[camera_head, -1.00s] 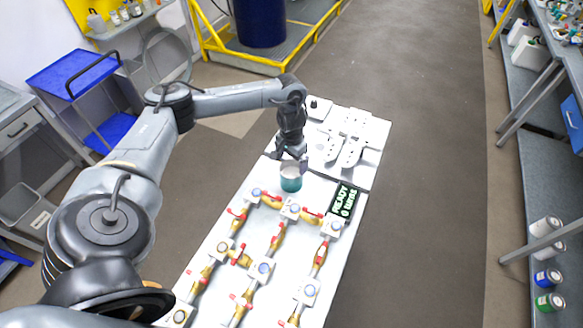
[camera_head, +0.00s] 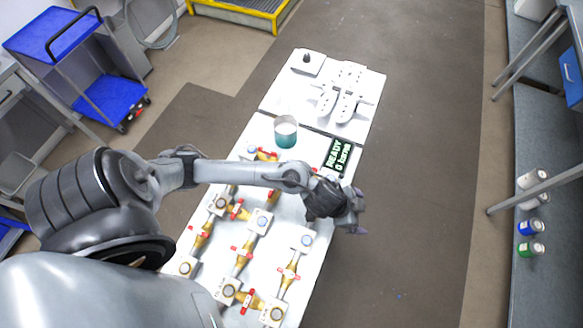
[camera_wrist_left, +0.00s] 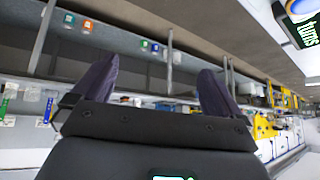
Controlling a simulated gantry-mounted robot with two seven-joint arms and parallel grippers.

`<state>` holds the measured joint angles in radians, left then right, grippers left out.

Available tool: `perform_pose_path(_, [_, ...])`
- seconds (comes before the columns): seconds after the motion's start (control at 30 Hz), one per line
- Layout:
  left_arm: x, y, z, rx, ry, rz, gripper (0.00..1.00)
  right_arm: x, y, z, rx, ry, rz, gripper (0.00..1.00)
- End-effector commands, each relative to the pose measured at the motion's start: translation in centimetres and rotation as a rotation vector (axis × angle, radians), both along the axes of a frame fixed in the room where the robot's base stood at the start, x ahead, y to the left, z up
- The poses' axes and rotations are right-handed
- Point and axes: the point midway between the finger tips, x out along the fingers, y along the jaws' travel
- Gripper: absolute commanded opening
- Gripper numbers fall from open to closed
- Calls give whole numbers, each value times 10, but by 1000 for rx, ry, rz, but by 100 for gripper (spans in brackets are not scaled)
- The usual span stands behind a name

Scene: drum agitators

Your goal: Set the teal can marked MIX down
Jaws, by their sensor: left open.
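A teal can (camera_head: 286,138) with a pale upper part stands upright on the white bench (camera_head: 262,125), behind the valves and left of the display. No MIX marking can be read on it. My left gripper (camera_head: 358,216) is away from the can, to its right and nearer, by the bench's right edge. In the left wrist view its two fingers (camera_wrist_left: 157,80) are spread, with nothing between them. My right gripper is not in view.
Brass valve rows with red handles (camera_head: 240,250) fill the near bench. A green-lettered display (camera_head: 339,155) stands right of the can. A panel with white fittings (camera_head: 340,100) lies behind. Several cans (camera_head: 531,227) stand by the right shelf. The floor between is clear.

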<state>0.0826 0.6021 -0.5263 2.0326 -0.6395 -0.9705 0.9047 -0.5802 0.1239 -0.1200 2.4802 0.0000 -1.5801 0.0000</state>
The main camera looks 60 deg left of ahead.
Motion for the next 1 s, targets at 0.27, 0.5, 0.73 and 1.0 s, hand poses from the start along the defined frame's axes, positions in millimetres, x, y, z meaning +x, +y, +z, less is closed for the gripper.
perform_pose_path(0.27, [-81, 28, 28, 43, 106, 238, 100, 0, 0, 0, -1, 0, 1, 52])
perform_pose_path(0.5, [-149, 71, 28, 78, 297, 349, 100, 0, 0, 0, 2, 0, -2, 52])
perform_pose_path(0.73, [-168, 81, 28, 84, 354, 367, 100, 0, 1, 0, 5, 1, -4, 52])
perform_pose_path(1.0, [-168, 81, 28, 84, 352, 366, 100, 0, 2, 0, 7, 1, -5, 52])
